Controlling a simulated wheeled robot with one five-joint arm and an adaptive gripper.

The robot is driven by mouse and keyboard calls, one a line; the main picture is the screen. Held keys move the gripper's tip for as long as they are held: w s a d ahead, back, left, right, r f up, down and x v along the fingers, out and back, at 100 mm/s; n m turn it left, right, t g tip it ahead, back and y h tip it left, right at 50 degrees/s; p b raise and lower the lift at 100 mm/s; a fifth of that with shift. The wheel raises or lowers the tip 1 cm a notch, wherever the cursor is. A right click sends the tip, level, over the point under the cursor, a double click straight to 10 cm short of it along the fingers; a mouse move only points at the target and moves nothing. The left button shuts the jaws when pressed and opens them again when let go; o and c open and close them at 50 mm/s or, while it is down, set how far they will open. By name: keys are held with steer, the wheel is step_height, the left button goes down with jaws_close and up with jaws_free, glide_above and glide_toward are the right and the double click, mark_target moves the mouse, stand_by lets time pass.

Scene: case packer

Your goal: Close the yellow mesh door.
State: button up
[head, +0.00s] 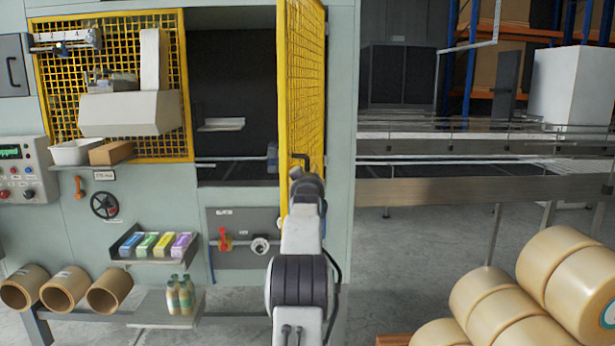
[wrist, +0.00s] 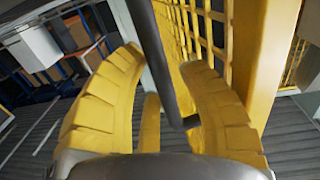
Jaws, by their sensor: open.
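The yellow mesh door (head: 306,85) stands open, swung out from the dark opening of the machine and seen nearly edge-on in the head view. Its dark bar handle (head: 303,157) sticks out low on the door, just above my wrist. In the wrist view, my gripper (wrist: 165,66) is open, with its yellow fingers spread on either side of the handle (wrist: 153,38). The door's frame (wrist: 262,55) rises just right of the right finger. Whether a finger touches the handle is unclear. My arm hides the fingers in the head view.
The machine opening (head: 232,90) left of the door looks clear at the front, with a small shelf (head: 221,124) inside. A conveyor (head: 450,185) runs to the right. Large tan rolls (head: 500,305) are stacked at the lower right. A rack of coloured boxes (head: 155,250) hangs at the left.

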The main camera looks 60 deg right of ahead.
steer(key=shift+a, duration=0.1)
steer(key=shift+c, duration=0.4)
jaws_close()
